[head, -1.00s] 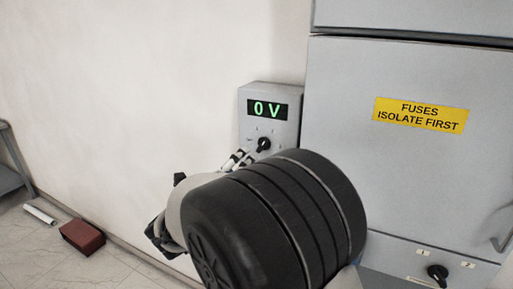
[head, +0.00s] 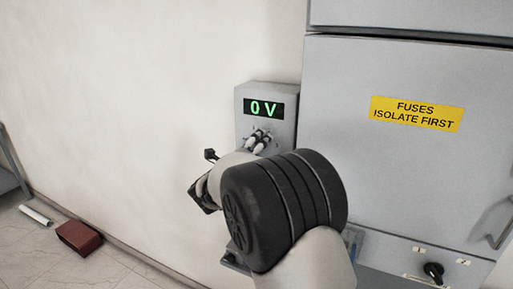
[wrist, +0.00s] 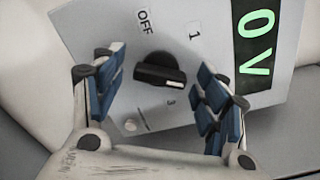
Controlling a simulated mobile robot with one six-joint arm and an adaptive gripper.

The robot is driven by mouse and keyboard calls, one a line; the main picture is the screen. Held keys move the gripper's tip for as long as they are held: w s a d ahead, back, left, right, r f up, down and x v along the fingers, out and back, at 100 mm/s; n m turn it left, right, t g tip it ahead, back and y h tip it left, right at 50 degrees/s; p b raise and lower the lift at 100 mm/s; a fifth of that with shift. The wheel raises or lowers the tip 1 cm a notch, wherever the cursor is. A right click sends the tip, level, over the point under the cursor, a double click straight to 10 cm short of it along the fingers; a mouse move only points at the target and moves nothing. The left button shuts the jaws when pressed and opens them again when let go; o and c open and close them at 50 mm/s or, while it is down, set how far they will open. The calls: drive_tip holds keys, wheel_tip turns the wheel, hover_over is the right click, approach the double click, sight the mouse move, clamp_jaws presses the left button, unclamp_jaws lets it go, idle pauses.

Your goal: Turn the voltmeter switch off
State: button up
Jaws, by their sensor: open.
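The voltmeter (head: 281,122) is a grey wall box with a lit green display reading 0 V. It also shows, rotated, in the wrist view (wrist: 105,25). Its switch (wrist: 155,72) is a black knob with a white mark pointing right and slightly down, away from the OFF label (wrist: 145,21). The labels 1 and 3 also show, and my right finger covers part of the panel. My gripper (head: 258,141) is open at the panel, with one blue-padded finger on each side of the knob.
A grey cabinet (head: 385,180) with a yellow fuses label (head: 416,114) stands right of the voltmeter. It has a lower black knob (head: 434,273) and a handle. A red-brown block (head: 78,237) and a white tube (head: 36,215) lie on the floor at left.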

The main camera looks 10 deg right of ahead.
drive_tip(key=shift+c, duration=0.3)
drive_tip(key=c, duration=1)
drive_tip(key=shift+n, duration=0.4)
drive_tip(key=shift+n+p, duration=5.5)
drive_tip(key=shift+n, duration=6)
